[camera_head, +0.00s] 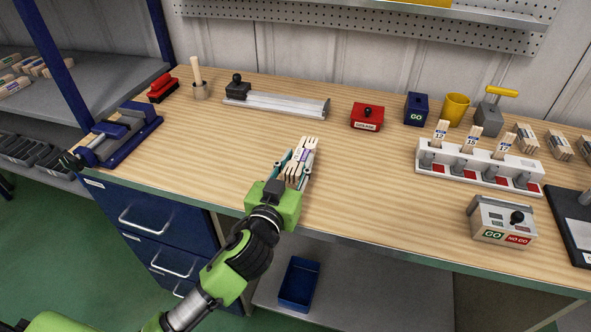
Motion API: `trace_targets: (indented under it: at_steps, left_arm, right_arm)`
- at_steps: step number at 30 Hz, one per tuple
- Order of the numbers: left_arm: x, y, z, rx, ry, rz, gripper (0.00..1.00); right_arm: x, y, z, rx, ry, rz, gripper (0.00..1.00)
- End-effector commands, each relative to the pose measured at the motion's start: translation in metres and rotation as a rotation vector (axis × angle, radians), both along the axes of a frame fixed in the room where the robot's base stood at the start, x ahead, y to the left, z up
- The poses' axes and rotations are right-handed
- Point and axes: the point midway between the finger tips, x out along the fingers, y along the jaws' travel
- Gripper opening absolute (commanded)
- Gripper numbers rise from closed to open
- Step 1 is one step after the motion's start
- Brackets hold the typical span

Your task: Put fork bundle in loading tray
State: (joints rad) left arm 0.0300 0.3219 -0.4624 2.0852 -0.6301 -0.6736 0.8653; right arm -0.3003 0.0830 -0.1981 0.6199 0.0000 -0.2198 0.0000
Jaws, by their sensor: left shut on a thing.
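The fork bundle (308,148), pale wooden forks with a purple-marked band, is between the fingers of my left gripper (296,166), which is shut on it. The tines point toward the gripper's palm. The bundle is over the front middle of the wooden bench; I cannot tell whether it touches the top. A long, low, light-grey metal tray (290,105) with a black-knobbed block (237,88) at its left end lies farther back, apart from the bundle. It looks like the loading tray, but no label shows. My right gripper is not in view.
A red box (367,116), a blue GO box (418,109) and a yellow cup (455,108) stand at the back. A white numbered rack (480,170) and GO/NO GO box (502,221) are right. A blue fixture (119,135) is left. Bench (215,145) between is clear.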

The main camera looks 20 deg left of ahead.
Motion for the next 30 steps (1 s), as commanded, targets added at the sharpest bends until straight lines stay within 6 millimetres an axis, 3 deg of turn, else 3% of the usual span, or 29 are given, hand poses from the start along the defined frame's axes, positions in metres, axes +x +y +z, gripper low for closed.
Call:
trace_targets:
  at_steps: [1,4,16,17,18,30]
  left_arm:
    - [-0.001,0.002,-0.012,0.006,0.007,0.002,0.05]
    - [-0.001,0.002,-0.021,0.005,0.004,0.002,0.05]
    - [-0.001,0.002,-0.028,0.001,0.003,0.002,0.05]
    - [-0.001,0.002,-0.027,0.002,0.003,0.002,0.32]
    - [-0.001,0.002,-0.026,0.002,0.003,0.002,0.43]
    - [-0.001,0.002,-0.023,0.003,0.003,0.002,0.44]
  right_arm:
    - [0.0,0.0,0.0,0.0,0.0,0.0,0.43]
    - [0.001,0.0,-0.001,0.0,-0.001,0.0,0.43]
    - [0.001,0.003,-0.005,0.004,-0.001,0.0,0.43]
    - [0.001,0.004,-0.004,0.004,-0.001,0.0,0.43]
    - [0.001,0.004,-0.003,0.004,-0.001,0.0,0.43]
    - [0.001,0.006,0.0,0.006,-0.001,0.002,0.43]
